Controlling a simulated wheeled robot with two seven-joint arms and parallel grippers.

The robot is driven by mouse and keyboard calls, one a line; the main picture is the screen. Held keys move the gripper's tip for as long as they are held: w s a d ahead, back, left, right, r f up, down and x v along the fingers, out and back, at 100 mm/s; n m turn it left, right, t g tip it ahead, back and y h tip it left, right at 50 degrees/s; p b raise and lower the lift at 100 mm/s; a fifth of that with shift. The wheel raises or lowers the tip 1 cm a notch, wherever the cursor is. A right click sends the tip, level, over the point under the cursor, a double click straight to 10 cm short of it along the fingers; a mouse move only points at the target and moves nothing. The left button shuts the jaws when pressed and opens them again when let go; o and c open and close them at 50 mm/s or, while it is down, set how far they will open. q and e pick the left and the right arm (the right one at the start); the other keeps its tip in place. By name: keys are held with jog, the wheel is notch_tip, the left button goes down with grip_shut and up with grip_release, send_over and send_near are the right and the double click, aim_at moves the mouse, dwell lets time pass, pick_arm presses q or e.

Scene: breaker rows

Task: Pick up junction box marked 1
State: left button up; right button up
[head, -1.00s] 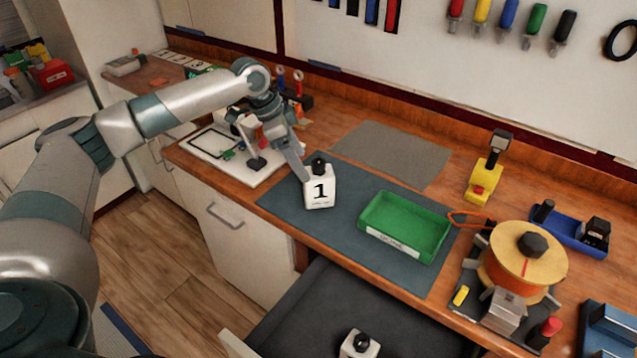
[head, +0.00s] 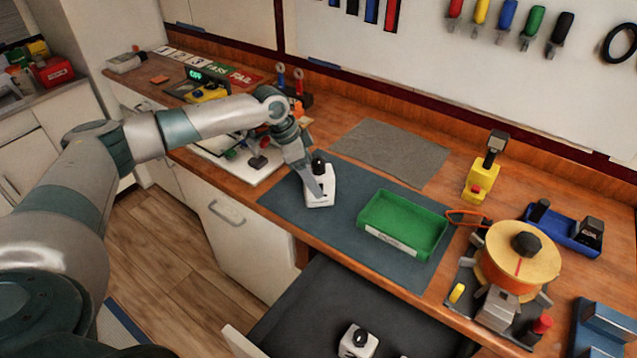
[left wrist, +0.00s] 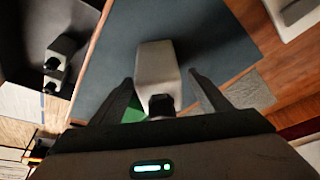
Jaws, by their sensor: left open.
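The junction box marked 1 (head: 329,183) is a white box with a black knob on top, standing upright on the dark mat (head: 275,204) at the bench's front. My left gripper (head: 319,190) is at the box, and a finger covers most of its number in the head view. In the left wrist view the box (left wrist: 158,62) lies between the spread fingers (left wrist: 163,88), with a visible gap on both sides. The left gripper is open and holds nothing. My right gripper is in neither view.
A green tray (head: 374,240) sits right of the box on the mat. Another white box with a black knob (head: 358,345) is on the dark surface below the bench edge. A yellow tool (head: 481,182) and a cable spool (head: 545,262) stand further right.

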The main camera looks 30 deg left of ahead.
pick_arm(q)
jog(key=shift+w+d+f+p, duration=0.2)
jog(key=shift+d+f, duration=0.1)
jog(key=shift+f, duration=0.15)
jog(key=shift+w+d+f+p, duration=0.1)
jog(key=shift+d+f+p, duration=0.15)
jog(key=shift+f, duration=0.15)
jog(key=shift+w+d+f, duration=0.15)
jog(key=shift+f, duration=0.4)
jog(key=c, duration=1.6)
jog(key=shift+c, duration=0.2)
jog(key=shift+r, duration=0.1)
